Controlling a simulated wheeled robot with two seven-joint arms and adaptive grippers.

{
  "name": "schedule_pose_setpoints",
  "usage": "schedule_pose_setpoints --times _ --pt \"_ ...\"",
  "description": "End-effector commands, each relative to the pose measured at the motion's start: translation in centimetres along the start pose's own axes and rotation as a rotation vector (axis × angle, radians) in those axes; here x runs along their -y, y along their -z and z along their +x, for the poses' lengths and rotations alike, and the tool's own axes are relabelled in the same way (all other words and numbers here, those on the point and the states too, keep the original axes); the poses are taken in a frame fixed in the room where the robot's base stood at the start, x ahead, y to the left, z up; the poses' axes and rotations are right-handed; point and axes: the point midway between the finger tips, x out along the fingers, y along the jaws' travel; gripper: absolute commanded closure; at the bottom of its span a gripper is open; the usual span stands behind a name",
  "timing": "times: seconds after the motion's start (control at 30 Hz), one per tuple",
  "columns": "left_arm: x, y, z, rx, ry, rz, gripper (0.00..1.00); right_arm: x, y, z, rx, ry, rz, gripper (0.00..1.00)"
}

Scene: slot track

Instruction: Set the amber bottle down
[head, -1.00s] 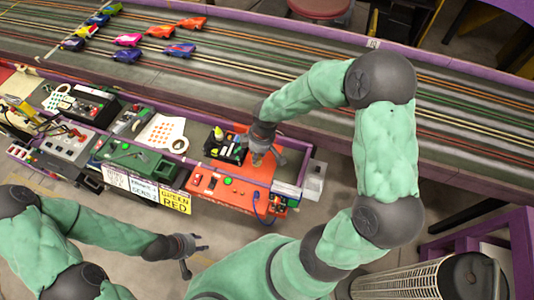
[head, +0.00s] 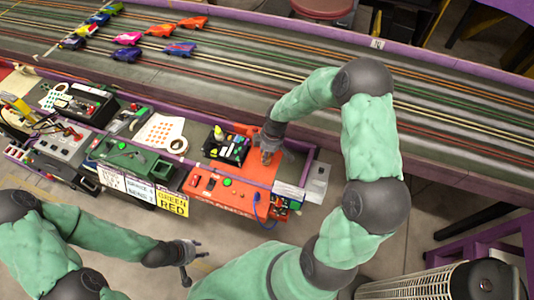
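The amber bottle is hard to make out. A small brownish shape (head: 266,157) at the tip of my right gripper (head: 267,153) may be it. That gripper points down over the orange-red panel (head: 232,192) at the right end of the bench. Its fingers mostly hide the shape, and I cannot tell whether they are shut on it or whether it touches the surface. My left gripper (head: 195,266) is open and empty, low in the picture, over the floor in front of the bench.
A black tray (head: 208,148) with small coloured items stands just left of my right gripper. A white tape roll (head: 178,145) lies farther left. The slot track (head: 300,62) with several toy cars runs behind.

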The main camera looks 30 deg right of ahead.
Motion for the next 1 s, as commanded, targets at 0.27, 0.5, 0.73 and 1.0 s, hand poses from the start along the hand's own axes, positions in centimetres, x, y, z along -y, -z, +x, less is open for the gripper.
schedule_pose_setpoints --times 0.27,0.5,0.73,1.0 --pt "0.0 0.0 0.0 -0.001 0.000 0.000 0.60 -0.1 0.0 0.1 -0.001 -0.001 0.000 0.99" --pt "0.0 0.0 0.0 -0.001 0.000 0.000 0.60 0.0 0.0 0.1 -0.001 -0.001 0.001 0.43" --pt "0.0 0.0 0.0 -0.001 0.000 0.000 0.60 0.0 0.0 0.0 -0.001 -0.001 0.000 0.43" --pt "-0.6 0.0 -1.6 -0.001 0.000 0.000 0.60 -0.1 0.1 -3.4 -0.002 -0.004 0.002 0.43"
